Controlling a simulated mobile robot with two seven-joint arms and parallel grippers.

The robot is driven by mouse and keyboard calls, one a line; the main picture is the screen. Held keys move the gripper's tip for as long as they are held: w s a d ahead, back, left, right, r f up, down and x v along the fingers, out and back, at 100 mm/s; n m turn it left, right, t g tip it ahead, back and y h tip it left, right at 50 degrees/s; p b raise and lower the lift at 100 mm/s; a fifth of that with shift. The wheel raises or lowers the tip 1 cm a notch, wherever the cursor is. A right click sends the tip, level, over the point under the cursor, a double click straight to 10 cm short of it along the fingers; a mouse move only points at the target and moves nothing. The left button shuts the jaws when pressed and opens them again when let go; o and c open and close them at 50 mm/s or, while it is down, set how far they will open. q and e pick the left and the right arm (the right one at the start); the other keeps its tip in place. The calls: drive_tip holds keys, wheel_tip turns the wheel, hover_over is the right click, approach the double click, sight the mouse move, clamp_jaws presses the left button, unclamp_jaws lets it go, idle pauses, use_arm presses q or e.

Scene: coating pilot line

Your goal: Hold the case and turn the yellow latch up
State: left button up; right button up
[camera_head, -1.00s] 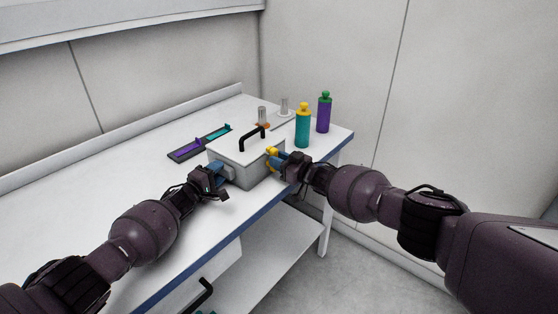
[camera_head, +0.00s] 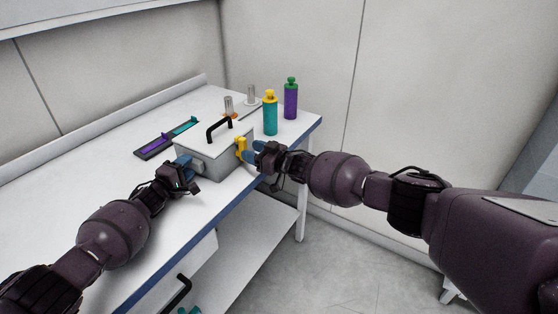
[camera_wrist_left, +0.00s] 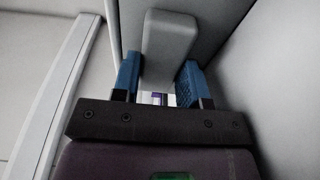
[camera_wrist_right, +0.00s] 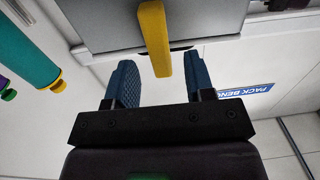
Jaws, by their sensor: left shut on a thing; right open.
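The grey case (camera_head: 208,161) with a black arched handle (camera_head: 219,127) sits on the white bench. The yellow latch (camera_head: 241,148) is on its right side and looks roughly upright in the head view. It also shows in the right wrist view (camera_wrist_right: 154,38), ahead of the fingers and in line with the gap between them. My right gripper (camera_head: 254,151) is open beside the latch, its fingers a little apart from it. My left gripper (camera_head: 185,161) is shut on a grey grip block (camera_wrist_left: 168,45) at the case's near left side. The block's contact faces are partly hidden by the fingers.
A teal bottle (camera_head: 270,117) with a yellow cap and a purple bottle (camera_head: 291,101) with a green cap stand right of the case. Metal cylinders (camera_head: 229,105) stand behind it. A dark tray (camera_head: 144,153) with purple and teal pieces lies at left. The near-left bench is clear.

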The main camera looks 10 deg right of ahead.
drive_tip(key=v, duration=0.9)
drive_tip(key=shift+s+d, duration=0.3)
use_arm(q)
drive_tip(key=o, duration=1.3)
drive_tip(key=shift+s+a, duration=0.1)
